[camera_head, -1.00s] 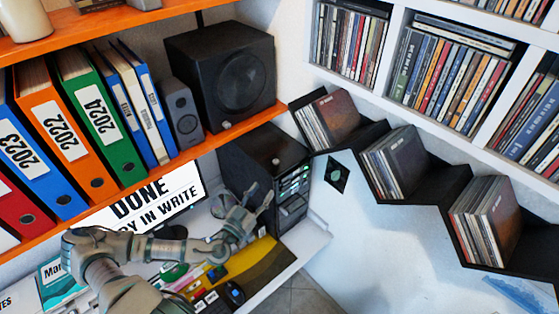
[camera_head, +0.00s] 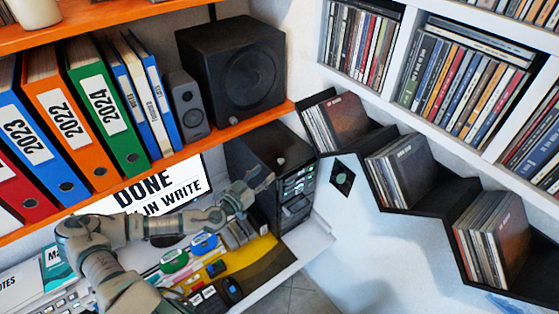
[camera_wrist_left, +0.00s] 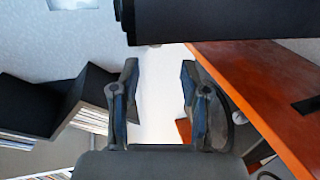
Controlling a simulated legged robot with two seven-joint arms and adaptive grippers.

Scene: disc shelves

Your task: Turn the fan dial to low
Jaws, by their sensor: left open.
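The black computer tower (camera_head: 255,150) stands under the orange shelf, with a front panel of small lit parts. A small pale round knob (camera_head: 281,161) sits near its upper front edge. I cannot read a fan label or setting on either. My right gripper is not in view.
The orange shelf (camera_head: 150,176) with binders and speakers runs above my left arm. A white desk (camera_head: 310,243) with a monitor (camera_head: 178,188) and several small items lies below. Black zigzag disc shelves (camera_head: 420,208) are at right. A black box edge (camera_wrist_left: 220,22) crosses the wrist view's top.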

